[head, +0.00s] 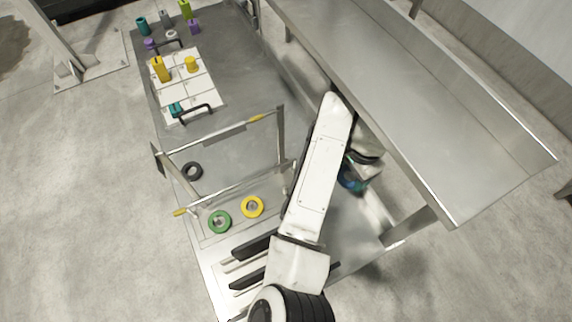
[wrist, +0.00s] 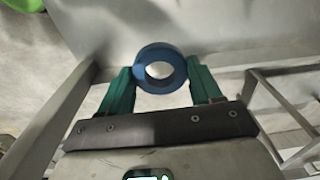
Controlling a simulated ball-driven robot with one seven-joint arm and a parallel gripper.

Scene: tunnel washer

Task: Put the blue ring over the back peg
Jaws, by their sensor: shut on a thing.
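The blue ring (wrist: 160,49) is between the teal fingertips of my gripper (wrist: 160,78) in the wrist view, its hole facing the camera. My gripper is shut on it. In the head view my gripper (head: 352,180) is partly hidden behind my arm, to the right of the metal table, and the ring cannot be made out clearly. A green ring (head: 213,230) and a yellow ring (head: 245,214) lie on the near part of the table. Their centres look grey; I cannot tell whether pegs stand in them. I cannot pick out the back peg.
A metal rail frame (head: 222,138) stands across the table, with a dark ring (head: 186,176) beside it. A white tiled board (head: 201,87) holds yellow and teal blocks. A long steel trough (head: 420,110) is close on the right. Metal bars (wrist: 288,112) flank my gripper.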

